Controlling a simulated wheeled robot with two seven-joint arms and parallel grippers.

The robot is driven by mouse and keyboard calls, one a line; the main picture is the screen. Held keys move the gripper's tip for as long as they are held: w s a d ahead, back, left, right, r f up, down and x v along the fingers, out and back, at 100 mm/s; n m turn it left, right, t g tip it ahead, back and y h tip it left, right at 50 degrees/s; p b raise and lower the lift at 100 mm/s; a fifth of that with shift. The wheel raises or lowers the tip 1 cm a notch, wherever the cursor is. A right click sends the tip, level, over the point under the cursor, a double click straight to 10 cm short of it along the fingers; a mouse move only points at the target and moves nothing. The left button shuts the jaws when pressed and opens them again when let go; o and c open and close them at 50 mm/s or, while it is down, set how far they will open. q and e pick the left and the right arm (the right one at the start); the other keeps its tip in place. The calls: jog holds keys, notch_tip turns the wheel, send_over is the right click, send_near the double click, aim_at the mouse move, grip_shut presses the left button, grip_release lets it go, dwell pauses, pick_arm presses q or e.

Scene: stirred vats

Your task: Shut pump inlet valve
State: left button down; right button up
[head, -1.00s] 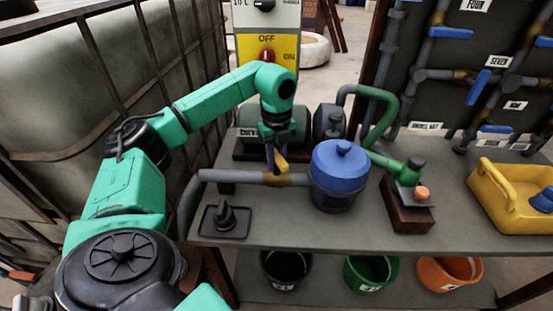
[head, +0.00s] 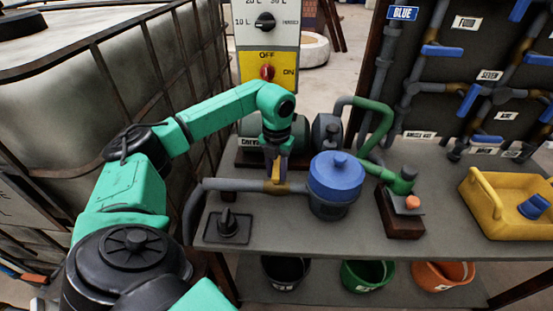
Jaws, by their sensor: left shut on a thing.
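The pump inlet valve sits on the grey inlet pipe (head: 230,185), left of the blue-lidded strainer pot (head: 335,175). Its brass-coloured body (head: 278,187) shows on the pipe. Its yellow handle is mostly hidden by my left gripper (head: 275,168). My left gripper points down from above, shut on the handle over the valve body. The handle's exact angle to the pipe is hard to see. My right gripper does not show.
A yellow control box (head: 268,72) with a red OFF/ON switch stands behind. A black knob on a plate (head: 228,224) lies in front of the pipe. A caged tank fills the left.

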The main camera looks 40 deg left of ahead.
aim_at(277, 166)
pick_arm(q)
jog(key=c, duration=1.6)
grip_release()
jog(key=m+p, duration=0.1)
jog(key=m, duration=0.4)
jog(key=c, duration=1.3)
grip_release()
jog(key=shift+m, duration=1.3)
jog(key=shift+o, duration=0.2)
jog(key=shift+f, duration=0.1)
jog(key=o, duration=1.3)
jog(key=shift+c, duration=0.2)
jog(key=shift+d, duration=0.1)
notch_tip(277, 166, up, 15)
jog(key=p, duration=0.1)
jog(key=shift+f, duration=0.15)
